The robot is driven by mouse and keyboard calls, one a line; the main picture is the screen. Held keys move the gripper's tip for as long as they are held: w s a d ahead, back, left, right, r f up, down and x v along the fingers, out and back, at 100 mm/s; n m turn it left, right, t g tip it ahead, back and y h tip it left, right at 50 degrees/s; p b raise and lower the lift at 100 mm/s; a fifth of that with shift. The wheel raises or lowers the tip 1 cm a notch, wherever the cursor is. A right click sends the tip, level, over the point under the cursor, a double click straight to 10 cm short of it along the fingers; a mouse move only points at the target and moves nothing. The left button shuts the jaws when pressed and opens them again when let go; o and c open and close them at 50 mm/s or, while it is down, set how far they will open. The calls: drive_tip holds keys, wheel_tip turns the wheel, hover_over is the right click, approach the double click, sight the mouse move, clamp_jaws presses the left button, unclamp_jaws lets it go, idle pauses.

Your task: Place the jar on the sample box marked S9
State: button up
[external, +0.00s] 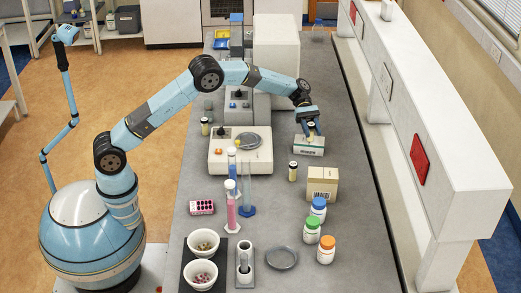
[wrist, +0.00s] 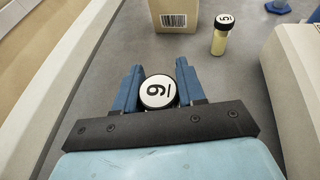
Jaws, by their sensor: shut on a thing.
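My gripper (external: 311,132) is shut on a jar and holds it by its sides; in the wrist view the jar's white, black-rimmed lid (wrist: 157,91) sits between the two blue fingers (wrist: 157,72). The lid bears one underlined digit, a 6 or a 9, seen sideways. In the external view the gripper is over a white and green box (external: 309,151) with dark print too small to read. I cannot tell whether the jar touches it. A brown box with a barcode (external: 322,184) stands nearer the camera, also in the wrist view (wrist: 174,17). I can read S9 on neither.
A small jar (external: 293,171) stands left of the brown box; its lid shows a 5 in the wrist view (wrist: 225,19). Another jar (external: 205,126) is farther left. A pale instrument (external: 240,158) and capped bottles (external: 319,209) stand nearby. The bench's right strip is clear.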

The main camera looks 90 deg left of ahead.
drive_tip(key=o, duration=1.1)
drive_tip(key=shift+c, duration=0.2)
drive_tip(key=shift+a+r, duration=0.1)
drive_tip(key=v, duration=0.7)
drive_tip(key=s+d+r+m+y, duration=0.2)
drive_tip(key=s+d+r+m, duration=0.1)
drive_tip(key=s+d+r, duration=0.4)
drive_tip(key=s+d+r+m+g+y, duration=0.1)
drive_tip(key=s+d+r+m+y, duration=0.3)
drive_tip(key=s, duration=0.5)
drive_tip(key=s+d+r+m+y, duration=0.1)
drive_tip(key=s+d+r+m, duration=0.1)
drive_tip(key=s+d+r, duration=0.35)
drive_tip(key=s+f+m+t+y, duration=0.1)
drive_tip(key=s+m+y, duration=0.2)
drive_tip(key=s, duration=1.4)
drive_tip(key=s+d+f+m+t+y, duration=0.1)
drive_tip(key=s+m, duration=0.7)
drive_tip(key=s, duration=1)
drive_tip(key=f+t+y, duration=0.1)
drive_tip(key=y, duration=0.1)
drive_tip(key=shift+f+m+y, duration=0.2)
drive_tip(key=shift+m+y, duration=0.1)
